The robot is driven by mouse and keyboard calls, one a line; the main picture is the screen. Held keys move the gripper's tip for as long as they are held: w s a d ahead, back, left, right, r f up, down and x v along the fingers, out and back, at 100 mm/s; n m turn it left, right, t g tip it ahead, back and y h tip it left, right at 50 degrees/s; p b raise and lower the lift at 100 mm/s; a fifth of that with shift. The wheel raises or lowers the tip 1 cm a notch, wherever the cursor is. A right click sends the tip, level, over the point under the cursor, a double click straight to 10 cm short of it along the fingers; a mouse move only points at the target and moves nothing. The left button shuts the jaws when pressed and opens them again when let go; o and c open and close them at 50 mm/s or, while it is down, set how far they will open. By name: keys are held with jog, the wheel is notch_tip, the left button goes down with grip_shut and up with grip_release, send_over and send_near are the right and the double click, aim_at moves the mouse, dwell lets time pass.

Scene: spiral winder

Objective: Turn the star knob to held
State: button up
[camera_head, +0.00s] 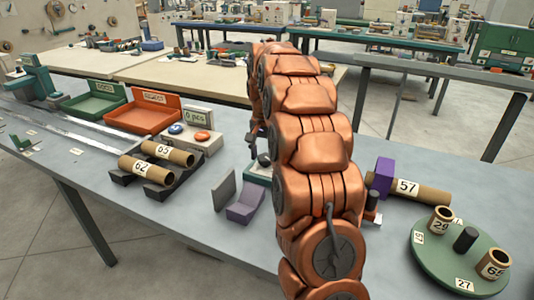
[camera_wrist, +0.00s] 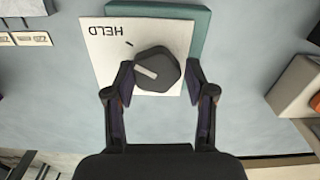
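The dark star knob (camera_wrist: 158,70) sits on a white plate (camera_wrist: 106,62) on a green block (camera_wrist: 203,28) in the wrist view. The plate reads HELD, upside down, with a short tick below the word. The knob's pale pointer line points left and slightly up, away from the tick. My gripper (camera_wrist: 160,76) has one fingertip on each side of the knob. The left tip is at or very near its edge, and a narrow gap shows at the right tip. In the head view my arm hides the knob and most of its block (camera_head: 258,171).
Left on the bench are tubes 62 (camera_head: 145,171) and 65 (camera_head: 168,154) on a dark rack, an orange tray (camera_head: 142,113) and a green tray (camera_head: 95,103). Right are tube 57 (camera_head: 425,194) and a round green tray (camera_head: 440,265) with short tubes. A purple block (camera_head: 246,205) lies left of my arm.

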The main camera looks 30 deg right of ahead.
aim_at(265, 157)
jog(key=shift+o, duration=1.4)
jog(key=shift+d, duration=0.1)
notch_tip(265, 157, up, 12)
dwell(0.6)
